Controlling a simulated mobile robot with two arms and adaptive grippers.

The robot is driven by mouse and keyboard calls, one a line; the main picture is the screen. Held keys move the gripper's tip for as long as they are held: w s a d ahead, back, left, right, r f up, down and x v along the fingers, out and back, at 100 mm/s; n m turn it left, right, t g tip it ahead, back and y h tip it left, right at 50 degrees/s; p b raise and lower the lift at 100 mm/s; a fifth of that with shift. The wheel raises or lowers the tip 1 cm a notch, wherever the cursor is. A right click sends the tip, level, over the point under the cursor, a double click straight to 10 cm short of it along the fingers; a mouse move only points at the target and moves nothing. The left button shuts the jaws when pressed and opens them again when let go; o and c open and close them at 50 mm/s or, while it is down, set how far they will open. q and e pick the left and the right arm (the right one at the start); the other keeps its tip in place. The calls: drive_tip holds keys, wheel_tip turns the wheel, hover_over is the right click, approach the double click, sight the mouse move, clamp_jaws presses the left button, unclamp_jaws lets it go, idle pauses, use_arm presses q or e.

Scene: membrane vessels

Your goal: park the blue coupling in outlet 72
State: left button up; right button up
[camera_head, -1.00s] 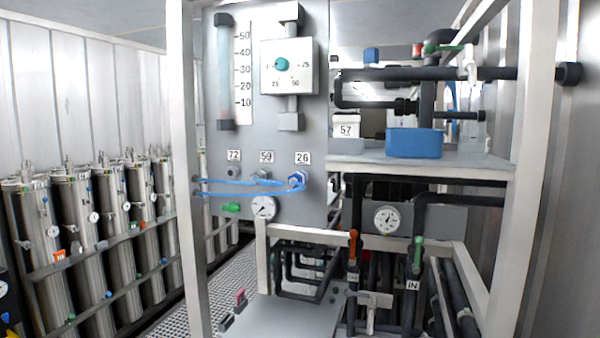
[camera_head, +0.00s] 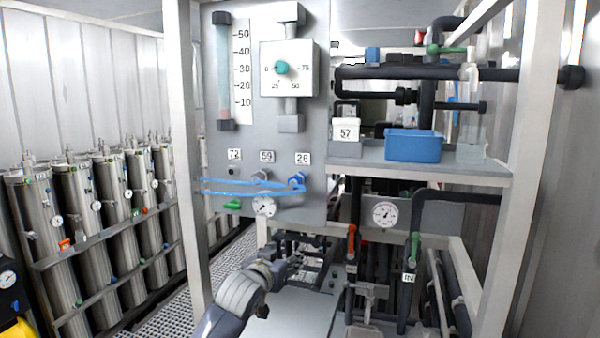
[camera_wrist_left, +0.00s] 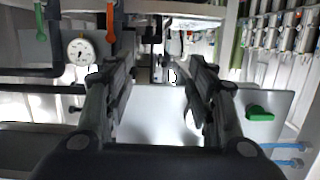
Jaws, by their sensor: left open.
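The blue coupling (camera_head: 297,180) sits at the outlet under label 26 on the grey panel (camera_head: 222,150), with a blue hose (camera_head: 235,192) looping left from it. Outlet 72 (camera_head: 234,172) is at the panel's left and looks like a dark, empty port. Outlet 59 (camera_head: 262,176) lies between them with a metal fitting. My left gripper (camera_head: 286,268) is low in front of the panel, below the coupling and apart from it. In the left wrist view its fingers (camera_wrist_left: 160,92) are spread with nothing between them; the coupling does not show there.
A white frame post (camera_head: 184,150) stands left of the panel. A shelf with a blue bin (camera_head: 414,146) is at right. Pipes with an orange handle (camera_head: 351,241) stand right of my gripper.

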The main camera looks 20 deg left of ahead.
sight(292, 184)
use_arm(q)
drive_tip(key=s+r+t, duration=0.1)
drive_tip(key=r, duration=0.8)
drive_tip(key=s+d+r+t+p, duration=0.1)
drive_tip(key=s+r, duration=0.1)
drive_tip(key=r, duration=0.6)
drive_tip(key=shift+s+r, duration=0.25)
drive_tip(key=shift+r, duration=0.1)
drive_tip(key=shift+d, duration=0.1)
drive_tip(key=shift+w, duration=0.55)
drive_tip(key=shift+w+d+p, duration=0.15)
drive_tip(key=shift+w+p, duration=0.6)
drive_tip(key=shift+w, duration=3.2)
drive_tip(key=shift+p, duration=0.35)
clamp_jaws()
